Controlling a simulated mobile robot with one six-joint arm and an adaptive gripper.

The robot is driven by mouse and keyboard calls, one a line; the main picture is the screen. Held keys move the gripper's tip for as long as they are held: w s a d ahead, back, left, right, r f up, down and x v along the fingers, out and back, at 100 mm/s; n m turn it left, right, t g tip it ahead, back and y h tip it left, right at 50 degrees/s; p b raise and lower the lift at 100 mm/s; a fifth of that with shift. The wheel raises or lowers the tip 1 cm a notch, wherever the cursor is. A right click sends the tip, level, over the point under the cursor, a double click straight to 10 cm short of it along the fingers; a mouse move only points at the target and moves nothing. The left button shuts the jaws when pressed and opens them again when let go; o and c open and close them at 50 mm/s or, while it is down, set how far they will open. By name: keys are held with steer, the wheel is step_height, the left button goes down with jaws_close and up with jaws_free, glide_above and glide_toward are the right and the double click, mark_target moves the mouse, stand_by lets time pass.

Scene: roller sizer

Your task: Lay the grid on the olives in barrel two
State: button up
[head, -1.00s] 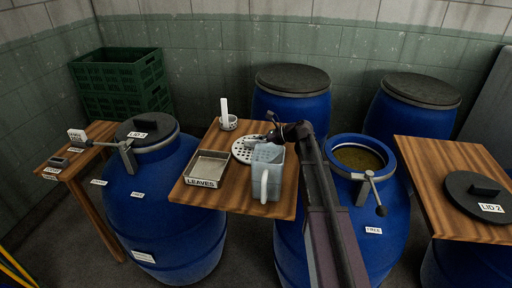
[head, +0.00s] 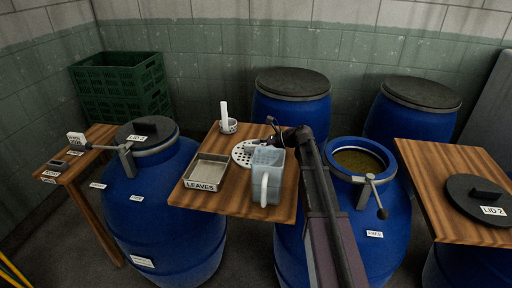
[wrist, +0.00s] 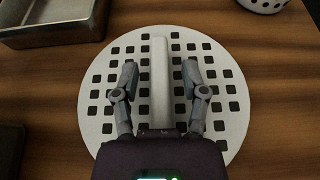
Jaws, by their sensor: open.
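The grid (wrist: 98,92) is a white round plate with square holes and a raised bar handle (wrist: 160,85) across its middle. It lies flat on the middle wooden table, and its left part shows in the head view (head: 243,154). My gripper (wrist: 161,70) is open over the grid, with one finger on each side of the handle and gaps between. In the head view my gripper (head: 270,139) is at the grid's far side. An open blue barrel (head: 385,222) with olive-coloured contents (head: 359,160) stands right of my arm. Its label is too small to read surely.
A grey jug (head: 267,178), a LEAVES tray (head: 206,171) and a white perforated cup (head: 229,126) stand near the grid. A clamp (head: 374,190) with a handle is on the open barrel's front rim. A dark lid (head: 478,194) lies on the right table.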

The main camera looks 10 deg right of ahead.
steer(key=shift+r, duration=0.15)
steer(key=shift+d+r, duration=0.1)
steer(key=shift+s+d+r+p, duration=0.15)
steer(key=shift+d+p, duration=0.2)
steer(key=shift+p, duration=0.1)
steer(key=p+v, duration=0.4)
steer(key=v, duration=0.7)
